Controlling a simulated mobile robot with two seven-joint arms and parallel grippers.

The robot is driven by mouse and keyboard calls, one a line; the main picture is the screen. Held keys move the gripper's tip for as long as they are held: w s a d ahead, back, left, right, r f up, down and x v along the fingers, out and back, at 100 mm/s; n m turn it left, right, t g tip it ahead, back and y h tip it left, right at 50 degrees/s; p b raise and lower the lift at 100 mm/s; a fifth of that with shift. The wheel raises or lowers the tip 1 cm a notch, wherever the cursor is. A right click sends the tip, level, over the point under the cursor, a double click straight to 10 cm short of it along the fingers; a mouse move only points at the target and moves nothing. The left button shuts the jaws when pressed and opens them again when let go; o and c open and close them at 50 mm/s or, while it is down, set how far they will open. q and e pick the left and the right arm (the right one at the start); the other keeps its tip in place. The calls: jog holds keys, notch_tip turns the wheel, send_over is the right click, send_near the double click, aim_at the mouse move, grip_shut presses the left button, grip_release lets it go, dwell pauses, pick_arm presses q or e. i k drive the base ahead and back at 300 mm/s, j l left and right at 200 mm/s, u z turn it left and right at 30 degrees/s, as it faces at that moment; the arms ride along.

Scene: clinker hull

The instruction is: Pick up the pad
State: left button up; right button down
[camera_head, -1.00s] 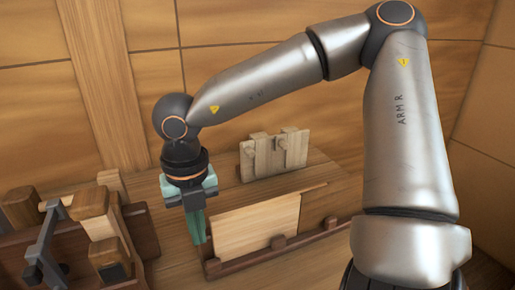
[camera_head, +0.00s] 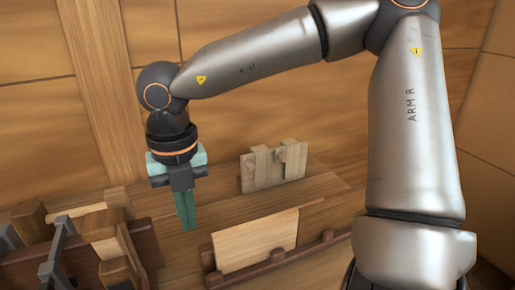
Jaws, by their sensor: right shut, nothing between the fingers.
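I cannot pick out the pad with certainty; no thing in the head view is plainly a pad. My right gripper (camera_head: 187,226) points down, with its teal fingers together and nothing between them. It is left of a pale wooden board (camera_head: 255,242) that leans in a low dark wooden rack (camera_head: 309,248). A notched wooden piece (camera_head: 273,170) stands upright behind the board, to the right of the gripper. The fingers are apart from the board in the picture. My left gripper is not in view.
At the lower left, wooden blocks (camera_head: 100,224) and grey metal clamp-like parts (camera_head: 52,243) crowd a dark wooden holder (camera_head: 145,243). A plank wall (camera_head: 250,75) closes the back. Bare wooden surface (camera_head: 222,208) shows between the gripper and the notched piece.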

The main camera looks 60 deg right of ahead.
aim_at(289, 153)
jog(key=k+j, duration=0.8)
jog(key=j, duration=0.1)
